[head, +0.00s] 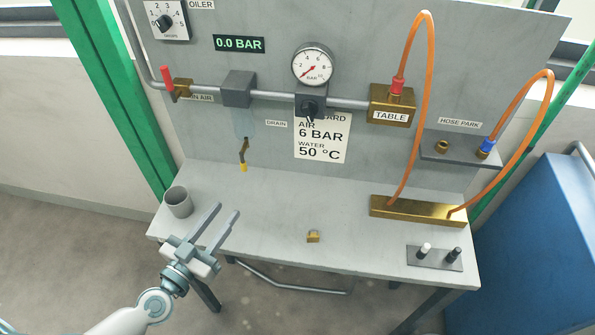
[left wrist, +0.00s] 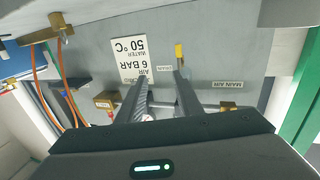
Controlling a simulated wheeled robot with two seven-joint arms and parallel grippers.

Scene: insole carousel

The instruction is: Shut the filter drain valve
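The filter drain valve (head: 243,152) hangs below the clear filter bowl (head: 243,124) on the panel, a small brass piece with a yellow-tipped lever pointing down. In the left wrist view the yellow lever tip (left wrist: 179,52) shows just beyond the right-hand finger, with the picture upside down. My left gripper (head: 226,214) is open and empty, its two fingers apart. It is over the bench's front left part, below and in front of the valve, not touching it. In the left wrist view my left gripper (left wrist: 161,76) points toward the panel. My right gripper is not in view.
A grey cup (head: 178,201) stands on the bench (head: 270,215) left of the gripper. The red main air lever (head: 165,77), gauge (head: 313,65) and black regulator knob (head: 310,107) are above. Orange hoses (head: 409,110) hang right.

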